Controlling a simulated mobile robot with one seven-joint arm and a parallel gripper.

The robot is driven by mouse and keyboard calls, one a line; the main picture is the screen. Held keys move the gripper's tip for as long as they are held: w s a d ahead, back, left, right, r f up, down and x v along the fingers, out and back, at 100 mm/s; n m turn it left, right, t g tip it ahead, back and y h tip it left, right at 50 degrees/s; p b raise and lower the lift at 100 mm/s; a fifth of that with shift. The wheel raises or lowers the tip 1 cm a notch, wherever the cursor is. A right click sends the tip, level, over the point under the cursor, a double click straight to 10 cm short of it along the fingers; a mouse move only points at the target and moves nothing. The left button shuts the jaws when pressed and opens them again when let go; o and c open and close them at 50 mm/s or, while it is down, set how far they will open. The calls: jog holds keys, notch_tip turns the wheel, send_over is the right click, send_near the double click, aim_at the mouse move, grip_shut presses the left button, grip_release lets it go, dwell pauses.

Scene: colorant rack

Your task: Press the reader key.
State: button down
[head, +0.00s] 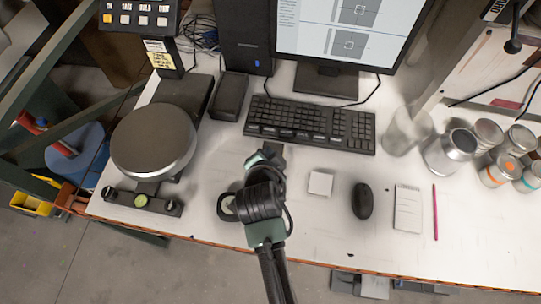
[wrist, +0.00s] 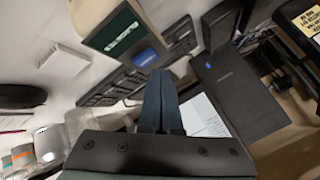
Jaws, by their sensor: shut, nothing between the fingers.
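A beige boxy reader with a green display (wrist: 120,35) is close at the top of the wrist view. A blue key (wrist: 145,57) sits on its face beside the display. My gripper (wrist: 160,72) is shut and empty, its two dark fingers together. In the wrist view the fingertips appear just below the blue key; I cannot tell whether they touch it. In the head view my gripper (head: 268,155) is over the desk in front of the keyboard, and my arm largely hides the reader there.
A keyboard (head: 310,124), a monitor and a black computer tower (head: 246,35) stand behind. A round-topped scale (head: 152,142) and a panel of keys (head: 140,18) are at left. A white pad (head: 320,183), mouse (head: 362,200), notebook (head: 408,208) and several cans (head: 452,150) are at right.

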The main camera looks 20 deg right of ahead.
jog(key=shift+f, duration=0.15)
dwell(0.6)
jog(key=shift+f+b, duration=0.3)
jog(key=shift+f, duration=0.4)
dwell(0.5)
jog(key=shift+r+p, duration=0.45)
jog(key=shift+r, duration=0.35)
notch_tip(320, 180, up, 5)
jog(key=p, duration=0.4)
jog(key=shift+r+p, duration=0.1)
jog(key=shift+p, duration=0.2)
dwell(0.7)
